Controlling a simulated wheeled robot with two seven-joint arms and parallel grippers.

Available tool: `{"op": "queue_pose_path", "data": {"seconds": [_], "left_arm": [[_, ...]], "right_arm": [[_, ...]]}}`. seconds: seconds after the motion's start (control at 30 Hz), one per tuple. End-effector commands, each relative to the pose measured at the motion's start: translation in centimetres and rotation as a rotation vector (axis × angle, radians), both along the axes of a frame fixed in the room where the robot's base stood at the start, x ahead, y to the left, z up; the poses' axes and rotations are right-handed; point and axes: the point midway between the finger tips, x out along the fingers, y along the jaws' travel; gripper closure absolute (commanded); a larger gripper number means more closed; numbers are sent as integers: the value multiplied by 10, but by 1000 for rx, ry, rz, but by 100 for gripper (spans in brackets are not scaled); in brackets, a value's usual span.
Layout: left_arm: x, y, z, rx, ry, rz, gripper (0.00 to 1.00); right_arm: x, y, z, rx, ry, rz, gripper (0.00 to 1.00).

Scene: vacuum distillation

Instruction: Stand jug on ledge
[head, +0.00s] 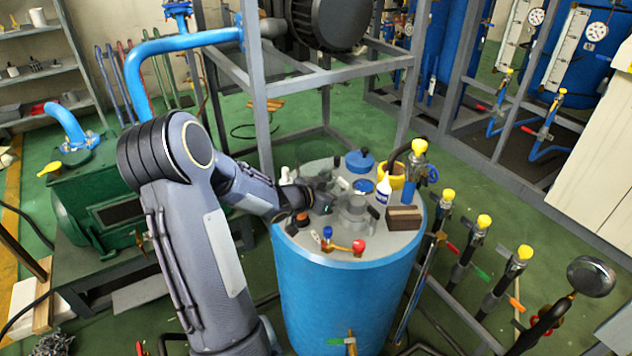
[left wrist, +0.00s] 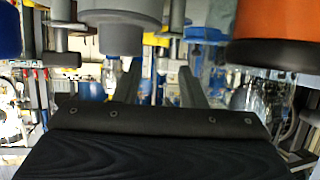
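A grey rounded vessel (head: 355,212) stands on the round top of the blue tank (head: 340,290); it may be the jug, but I cannot tell for sure. My left gripper (head: 328,188) reaches in from the left, low over the tank top, just behind and left of that vessel. In the left wrist view its two dark fingers (left wrist: 160,85) stand apart, with only distant, blurred background between them. I see nothing held. I cannot tell which surface is the ledge. My right gripper is in neither view.
The tank top is crowded: a white bottle (head: 384,187), a yellow container (head: 393,178), a brown block (head: 403,217), a blue-topped item (head: 360,160) and small valves at the front. A grey metal frame (head: 262,100) rises behind. Yellow-capped pipes (head: 483,222) stand at right.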

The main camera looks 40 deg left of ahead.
Motion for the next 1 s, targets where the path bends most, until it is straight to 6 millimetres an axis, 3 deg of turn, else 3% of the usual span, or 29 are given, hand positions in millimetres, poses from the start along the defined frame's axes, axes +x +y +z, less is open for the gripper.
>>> {"op": "queue_pose_path", "data": {"seconds": [0.17,0.47,1.0], "left_arm": [[0,0,0,0,0,0,63],[0,0,0,0,0,0,99],[0,0,8,3,-2,-1,100]], "right_arm": [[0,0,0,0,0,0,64],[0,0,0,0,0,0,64],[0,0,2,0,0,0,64]]}}
